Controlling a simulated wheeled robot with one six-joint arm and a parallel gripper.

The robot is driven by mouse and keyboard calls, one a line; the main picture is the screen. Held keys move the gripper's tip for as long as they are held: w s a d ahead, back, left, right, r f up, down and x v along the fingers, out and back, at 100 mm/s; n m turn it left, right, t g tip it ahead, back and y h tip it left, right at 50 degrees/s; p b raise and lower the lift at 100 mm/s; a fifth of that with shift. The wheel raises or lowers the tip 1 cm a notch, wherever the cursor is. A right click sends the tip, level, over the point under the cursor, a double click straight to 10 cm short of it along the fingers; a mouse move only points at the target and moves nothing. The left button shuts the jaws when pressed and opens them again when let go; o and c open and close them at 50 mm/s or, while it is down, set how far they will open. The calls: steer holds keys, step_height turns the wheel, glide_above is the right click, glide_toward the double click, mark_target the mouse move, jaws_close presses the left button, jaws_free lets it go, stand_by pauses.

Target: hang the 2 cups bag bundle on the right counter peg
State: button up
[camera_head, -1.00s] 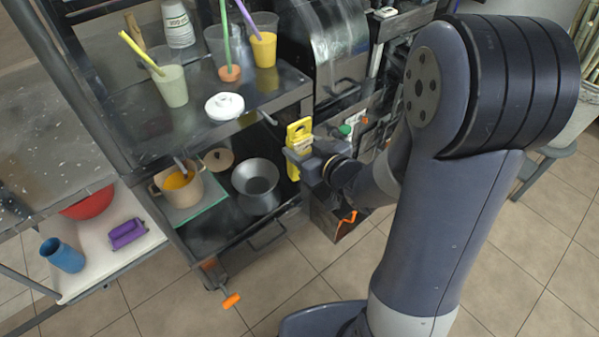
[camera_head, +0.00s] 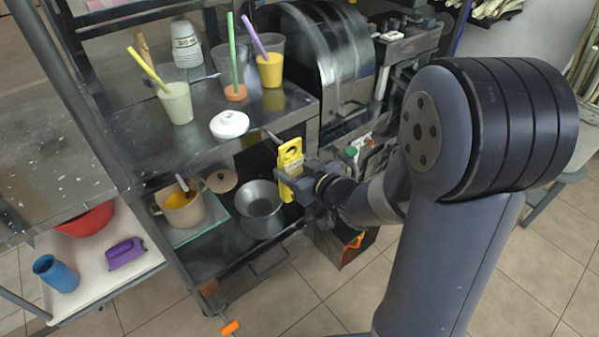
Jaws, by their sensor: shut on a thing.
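The yellow bag bundle (camera_head: 290,158) has a hanging hole near its top and is held roughly upright at the front edge of the counter. My gripper (camera_head: 292,184) is shut on its lower part. A thin metal peg (camera_head: 271,135) sticks out below the counter's front edge, just left of the bundle's top. The bundle's top overlaps the peg's end in the picture or lies very close to it. I cannot tell whether the peg is in the hole.
The counter (camera_head: 205,140) holds a white lid (camera_head: 229,124) and filled cups with straws (camera_head: 175,95). On the shelf below are a metal bowl (camera_head: 262,208) and a pot (camera_head: 181,206). The press machine (camera_head: 335,60) stands right of the counter.

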steer(key=b+x, duration=0.1)
steer(key=x, duration=0.6)
steer(key=shift+w+a+r, duration=0.2)
steer(key=shift+r, duration=0.15)
stand_by(0.4)
stand_by(0.6)
steer(key=o, duration=1.2)
steer(key=v, duration=1)
steer(key=shift+s+d+r+p, duration=0.1)
steer(key=shift+s+d+p, duration=0.1)
steer(key=shift+p, duration=0.2)
steer(key=shift+s, duration=0.1)
